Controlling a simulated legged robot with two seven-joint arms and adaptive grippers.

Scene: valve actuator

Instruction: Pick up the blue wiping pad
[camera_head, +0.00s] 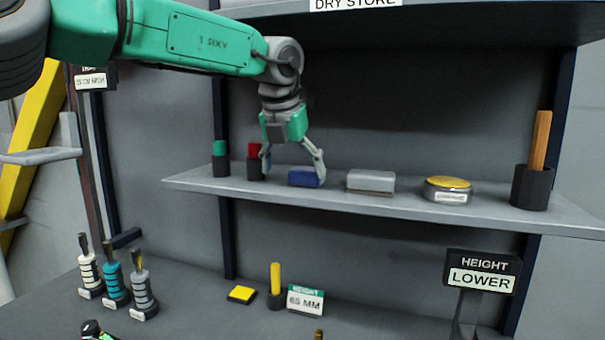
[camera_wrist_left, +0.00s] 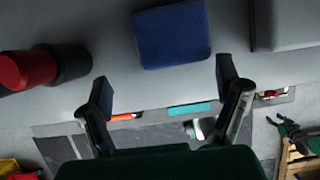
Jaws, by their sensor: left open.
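The blue wiping pad (camera_head: 304,177) lies on the grey shelf (camera_head: 400,207), between a red-topped holder and a grey block. In the left wrist view the pad (camera_wrist_left: 172,34) lies ahead of the fingertips, near the top of the picture. My left gripper (camera_head: 293,164) is open above the shelf, with one finger to each side of the pad in the head view. In the left wrist view the left gripper (camera_wrist_left: 165,92) has nothing between its fingers, and the pad is apart from them. My right gripper does not show.
Left of the pad stand a red-topped holder (camera_head: 254,160) and a green-topped holder (camera_head: 220,160). Right of it are a grey block (camera_head: 371,181), a yellow-topped round tin (camera_head: 447,189) and a dark cup with a wooden handle (camera_head: 533,180). An upper shelf (camera_head: 450,22) hangs above.

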